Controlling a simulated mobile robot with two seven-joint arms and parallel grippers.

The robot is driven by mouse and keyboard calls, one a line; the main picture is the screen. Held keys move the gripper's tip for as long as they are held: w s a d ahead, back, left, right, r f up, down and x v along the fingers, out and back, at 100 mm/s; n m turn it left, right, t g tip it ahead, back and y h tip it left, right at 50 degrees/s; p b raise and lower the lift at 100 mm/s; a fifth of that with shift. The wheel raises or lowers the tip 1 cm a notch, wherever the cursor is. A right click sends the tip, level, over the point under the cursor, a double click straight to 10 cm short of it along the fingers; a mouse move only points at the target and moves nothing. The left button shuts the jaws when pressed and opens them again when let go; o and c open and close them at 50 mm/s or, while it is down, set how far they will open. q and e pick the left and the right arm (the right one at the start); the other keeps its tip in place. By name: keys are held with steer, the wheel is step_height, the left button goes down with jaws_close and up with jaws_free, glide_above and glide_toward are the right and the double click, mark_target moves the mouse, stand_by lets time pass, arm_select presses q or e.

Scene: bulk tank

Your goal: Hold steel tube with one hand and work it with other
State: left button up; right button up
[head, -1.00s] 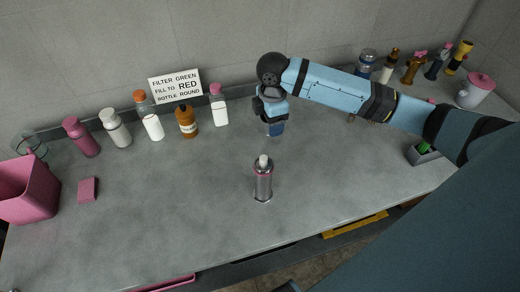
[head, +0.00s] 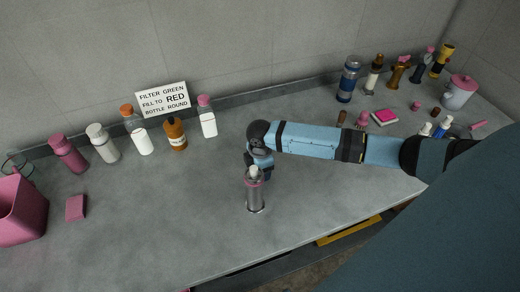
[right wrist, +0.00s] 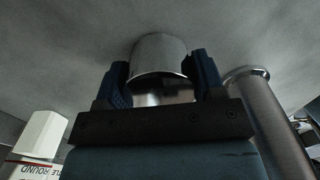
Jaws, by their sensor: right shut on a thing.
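The steel tube (head: 255,199) stands upright on the grey counter in the middle of the head view. It has a pink ring near its top and a pale tip. My right gripper (head: 258,173) is at its upper part, with the arm coming in from the right. In the right wrist view a shiny steel cylinder (right wrist: 159,62) sits between the two dark blue fingers of my right gripper (right wrist: 162,85), which is shut on it. I take this to be the tube. My left gripper is not in view.
A row of bottles (head: 105,143) and a sign (head: 163,98) stand at the back left. A pink bin (head: 20,212) and pink block (head: 76,207) are at left. Small items and a white pot (head: 458,93) are at right. A second grey cylinder (right wrist: 272,115) beside my gripper is unidentified.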

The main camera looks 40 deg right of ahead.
steer(key=shift+f, duration=0.15)
steer(key=o, duration=1)
step_height(320, 180, up, 12)
